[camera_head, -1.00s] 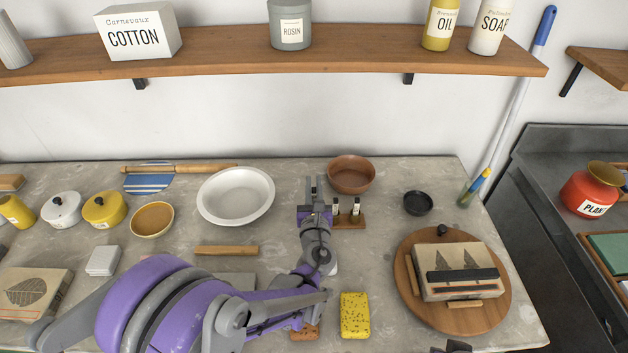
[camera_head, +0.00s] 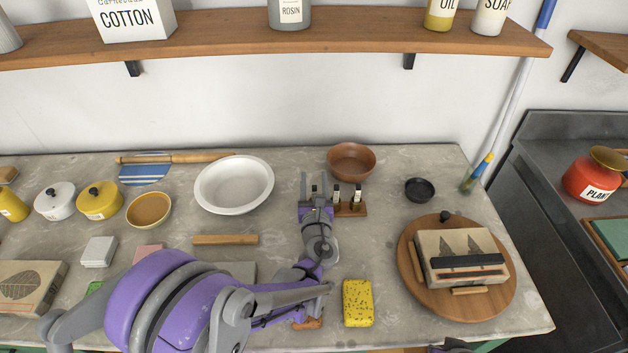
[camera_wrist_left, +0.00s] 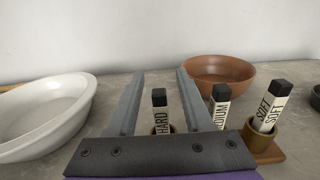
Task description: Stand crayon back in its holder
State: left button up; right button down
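My left gripper (camera_head: 318,180) is open at the left end of the wooden crayon holder (camera_head: 351,210). In the left wrist view, the HARD crayon (camera_wrist_left: 160,112) shows between the spread fingers (camera_wrist_left: 160,76), dark end up. It looks upright in a brass cup (camera_wrist_left: 172,128), partly hidden by my gripper. The MEDIUM crayon (camera_wrist_left: 221,108) stands to its right, partly covered by a finger. The SOFT crayon (camera_wrist_left: 271,108) leans a little in the right-hand cup (camera_wrist_left: 262,137). My right gripper is not clearly visible; only a sliver of an arm shows at the bottom edge.
A brown bowl (camera_head: 351,160) stands right behind the holder, and a white bowl (camera_head: 233,185) to its left. A small black dish (camera_head: 419,189) and a round wooden board (camera_head: 467,303) are to the right. A yellow sponge (camera_head: 357,303) lies in front.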

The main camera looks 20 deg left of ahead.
pick_arm(q)
jog(key=b+v, duration=0.1)
jog(key=v, duration=1)
dwell(1.0)
